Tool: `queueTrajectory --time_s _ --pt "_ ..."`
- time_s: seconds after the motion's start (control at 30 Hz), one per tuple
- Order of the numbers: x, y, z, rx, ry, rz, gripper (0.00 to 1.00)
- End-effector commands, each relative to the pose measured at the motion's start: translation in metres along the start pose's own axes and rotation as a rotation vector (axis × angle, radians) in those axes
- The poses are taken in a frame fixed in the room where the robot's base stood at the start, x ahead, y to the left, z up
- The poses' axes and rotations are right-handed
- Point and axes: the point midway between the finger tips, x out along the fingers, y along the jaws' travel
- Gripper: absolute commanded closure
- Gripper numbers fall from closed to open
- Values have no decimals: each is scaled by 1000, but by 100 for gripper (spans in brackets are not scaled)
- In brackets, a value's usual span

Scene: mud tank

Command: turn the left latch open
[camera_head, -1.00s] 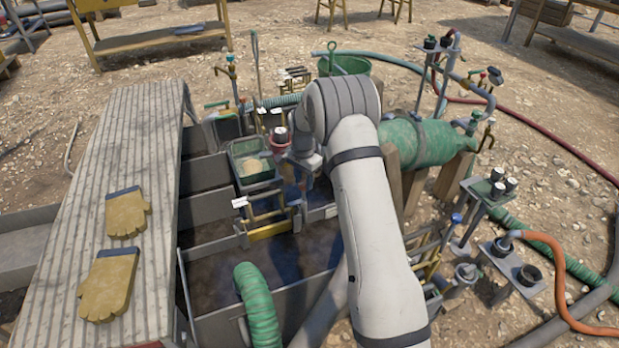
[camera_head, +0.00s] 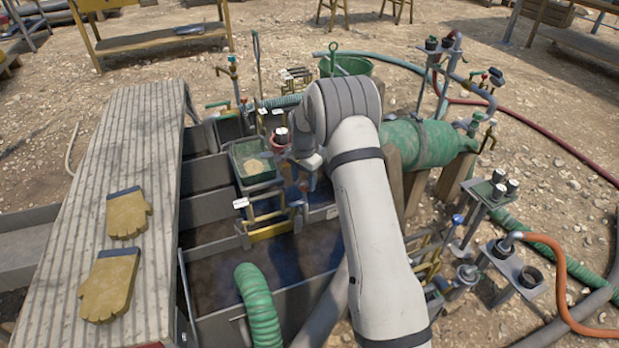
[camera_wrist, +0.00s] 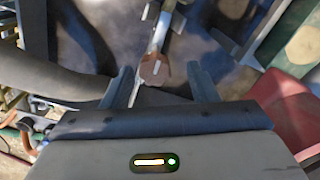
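A brown round-ended piece with a pale mark (camera_wrist: 155,70) sits on a narrow metal bar in the wrist view, and looks like the latch. I cannot tell from the frames whether it is the left one, or how far it is turned. My gripper (camera_wrist: 161,84) is open, with one finger on each side of this piece. No firm contact shows. In the head view my arm covers most of the area around the gripper, and the latch cannot be made out there.
The mud tank (camera_head: 210,207) has several grey dividing walls. A green hose (camera_head: 258,305) enters at the front. A green tray (camera_head: 254,177) stands behind my wrist's left side. Gloves (camera_head: 127,213) lie on the ribbed board (camera_head: 85,230). A red surface (camera_wrist: 285,110) is close right in the wrist view.

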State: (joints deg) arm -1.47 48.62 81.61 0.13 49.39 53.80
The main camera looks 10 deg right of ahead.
Motion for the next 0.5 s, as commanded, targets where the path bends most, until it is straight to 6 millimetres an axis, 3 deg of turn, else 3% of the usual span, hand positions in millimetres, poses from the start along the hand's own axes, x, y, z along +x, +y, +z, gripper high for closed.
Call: queueTrajectory --time_s 0.23,0.5 --pt "-9 1 -1 1 0 2 46" --pt "-55 -2 -2 0 1 0 46"
